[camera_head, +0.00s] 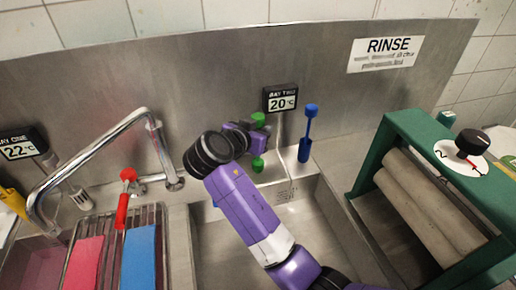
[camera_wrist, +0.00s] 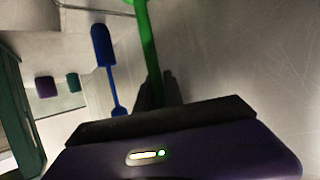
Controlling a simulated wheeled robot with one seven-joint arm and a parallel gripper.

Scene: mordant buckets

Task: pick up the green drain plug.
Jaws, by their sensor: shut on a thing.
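The green drain plug (camera_head: 258,163) is upright against the back of the sink, by the BAY TWO display. Its green top (camera_head: 259,119) shows above my gripper (camera_head: 257,140) and its lower end below. My gripper is shut on its stem, and the fingers hide the middle. In the wrist view the green stem (camera_wrist: 146,38) runs up from between the dark fingers (camera_wrist: 157,92). I cannot tell whether its lower end touches the ledge.
A blue plug (camera_head: 305,148) stands close to the right, and it also shows in the wrist view (camera_wrist: 103,48). A green-framed roller wringer (camera_head: 405,130) is at right. A faucet (camera_head: 95,150), a red-handled valve (camera_head: 124,200) and a rack with pink and blue cloths (camera_head: 140,255) are at left.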

